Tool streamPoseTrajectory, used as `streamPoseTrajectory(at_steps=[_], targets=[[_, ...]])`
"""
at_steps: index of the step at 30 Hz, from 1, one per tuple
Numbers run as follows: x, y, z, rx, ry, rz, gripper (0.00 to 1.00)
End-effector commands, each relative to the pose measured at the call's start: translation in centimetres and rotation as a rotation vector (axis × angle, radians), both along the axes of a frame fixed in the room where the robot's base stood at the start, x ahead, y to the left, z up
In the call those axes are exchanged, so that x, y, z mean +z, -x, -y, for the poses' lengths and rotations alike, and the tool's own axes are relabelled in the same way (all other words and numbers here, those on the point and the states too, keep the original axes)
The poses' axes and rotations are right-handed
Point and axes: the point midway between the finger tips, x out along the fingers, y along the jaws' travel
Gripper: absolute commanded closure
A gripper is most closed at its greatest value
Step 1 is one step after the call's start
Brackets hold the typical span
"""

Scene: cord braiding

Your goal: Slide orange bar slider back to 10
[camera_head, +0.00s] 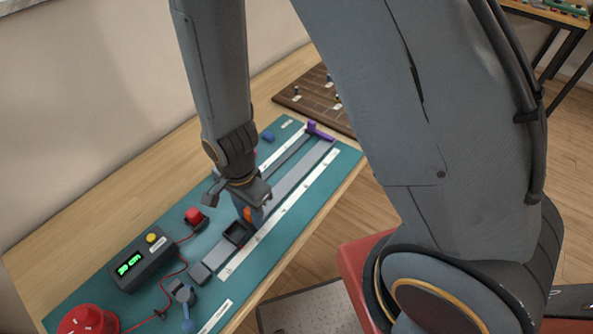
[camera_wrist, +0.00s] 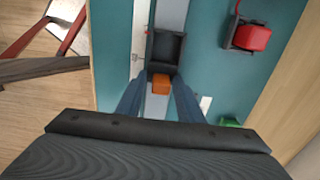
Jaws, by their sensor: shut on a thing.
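The orange bar slider (camera_head: 248,215) sits on a grey rail (camera_head: 289,184) on the teal board. In the wrist view its orange block (camera_wrist: 161,84) lies between the fingertips, beside a dark square tray-like part (camera_wrist: 166,48). My gripper (camera_head: 254,211) reaches down onto the slider and is shut on it; in the wrist view my gripper (camera_wrist: 160,92) has one finger on each side of the orange block. White scale strips (camera_head: 281,212) run along the rail; their numbers are too small to read.
A grey box with a green display (camera_head: 129,266) and a yellow button stands at the left. Red buttons (camera_head: 195,215) and a red dial (camera_head: 85,320) are near it. A purple handle (camera_head: 319,131) is at the rail's far end. A brown board (camera_head: 318,96) lies behind.

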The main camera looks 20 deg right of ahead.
Motion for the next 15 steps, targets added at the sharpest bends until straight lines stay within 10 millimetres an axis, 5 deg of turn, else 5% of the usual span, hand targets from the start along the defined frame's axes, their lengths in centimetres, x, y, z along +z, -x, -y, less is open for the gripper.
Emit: streamPoseTrajectory(at_steps=[15], targets=[[-0.5,3.0,-4.2,0.002,0.001,-0.001,0.88]])
